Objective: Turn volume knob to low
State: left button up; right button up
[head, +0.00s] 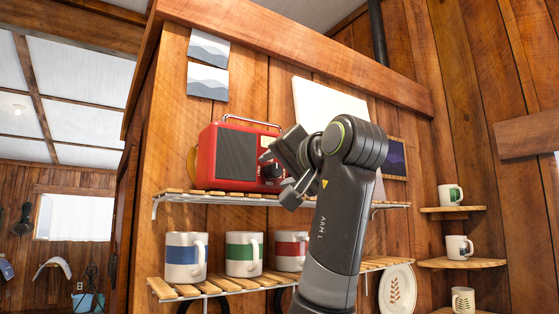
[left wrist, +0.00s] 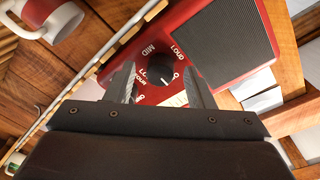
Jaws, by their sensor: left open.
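A red radio (head: 206,160) with a dark speaker grille and a carry handle stands on the upper slatted shelf. Its black volume knob (head: 266,170) is partly hidden by my left gripper (head: 276,177) in the head view. In the left wrist view, the knob (left wrist: 149,78) shows with MID and LOUD labels and a partly covered label at lower left. A white mark on the knob points to the upper right, toward the LOUD side. My left gripper (left wrist: 160,84) is open, one finger on each side of the knob; contact cannot be told. My right gripper is out of view.
The upper shelf (head: 215,199) runs under the radio. Striped mugs, blue (head: 181,256), green (head: 241,253) and red (head: 290,249), stand on the lower shelf (head: 190,290). A plate (head: 397,290) and small shelves with mugs (head: 450,196) are at the right.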

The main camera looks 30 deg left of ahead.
pick_arm(q)
jog(key=shift+c, duration=0.4)
jog(key=c, duration=0.9)
jog(key=m+b, duration=0.3)
jog(key=shift+f, duration=0.15)
jog(key=m+b, duration=0.2)
jog(key=m, duration=0.2)
jog(key=shift+m+g+b, duration=0.3)
jog(key=shift+m+b, duration=0.1)
jog(key=m+b, duration=0.2)
jog(key=m, duration=0.3)
jog(key=shift+g, duration=0.3)
jog(key=shift+w+r+m+b, duration=0.15)
jog(key=shift+m+b, duration=0.3)
jog(key=shift+m, duration=0.55)
jog(key=shift+s+r+m+b, duration=0.1)
jog(key=shift+m+b, duration=0.3)
jog(key=shift+m, duration=0.6)
jog(key=shift+g, duration=0.3)
